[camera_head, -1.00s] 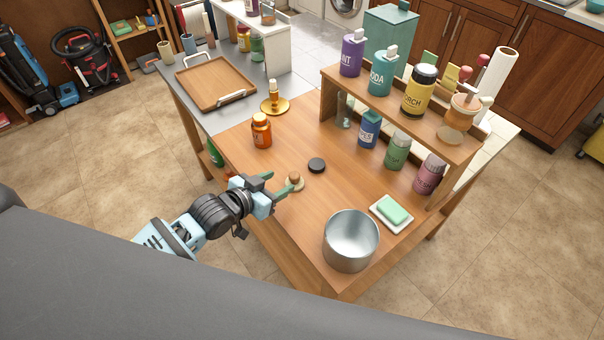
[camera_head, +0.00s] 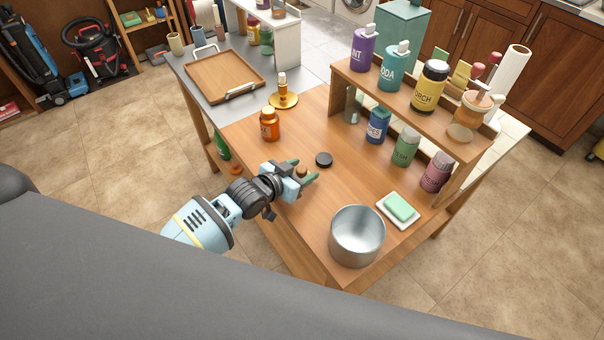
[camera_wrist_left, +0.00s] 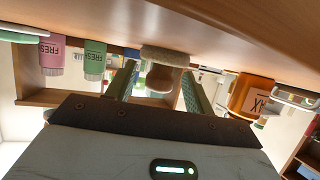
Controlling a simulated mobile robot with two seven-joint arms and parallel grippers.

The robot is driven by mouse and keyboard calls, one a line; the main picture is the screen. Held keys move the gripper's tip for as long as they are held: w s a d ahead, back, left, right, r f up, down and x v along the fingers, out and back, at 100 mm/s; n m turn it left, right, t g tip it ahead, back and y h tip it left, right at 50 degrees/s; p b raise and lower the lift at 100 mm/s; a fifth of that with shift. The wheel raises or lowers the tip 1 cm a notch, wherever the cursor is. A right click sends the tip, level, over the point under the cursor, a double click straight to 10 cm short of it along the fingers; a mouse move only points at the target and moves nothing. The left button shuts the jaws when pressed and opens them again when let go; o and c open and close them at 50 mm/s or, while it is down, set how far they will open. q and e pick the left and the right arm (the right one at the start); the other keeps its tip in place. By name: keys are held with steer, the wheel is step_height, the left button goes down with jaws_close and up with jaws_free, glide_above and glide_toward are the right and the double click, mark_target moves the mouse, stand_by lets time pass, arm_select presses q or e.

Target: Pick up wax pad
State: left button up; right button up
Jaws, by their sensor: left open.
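The wax pad, a small disc with a brown wooden knob, stands on the wooden table (camera_head: 345,185) near its left edge. In the head view the pad's knob (camera_head: 301,171) shows between the green fingers of my left gripper (camera_head: 304,172). The left gripper is open around the pad. In the left wrist view, which is turned over, the pad's fuzzy beige base (camera_wrist_left: 168,55) and its knob (camera_wrist_left: 160,78) lie between the two spread fingers. I cannot tell whether either finger touches it. My right gripper is not in view.
A metal pot (camera_head: 357,236) and a soap dish (camera_head: 413,222) are towards the front. A raised shelf (camera_head: 345,73) with several bottles borders the right side. The table's left edge is close below the gripper.

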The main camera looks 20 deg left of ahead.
arm_select(q)
steer(key=shift+w+d+f, duration=0.15)
steer(key=shift+w+f, duration=0.05)
steer(key=shift+w, duration=0.05)
steer(key=c, duration=1)
steer(key=shift+c, duration=0.2)
steer(key=shift+r, duration=0.1)
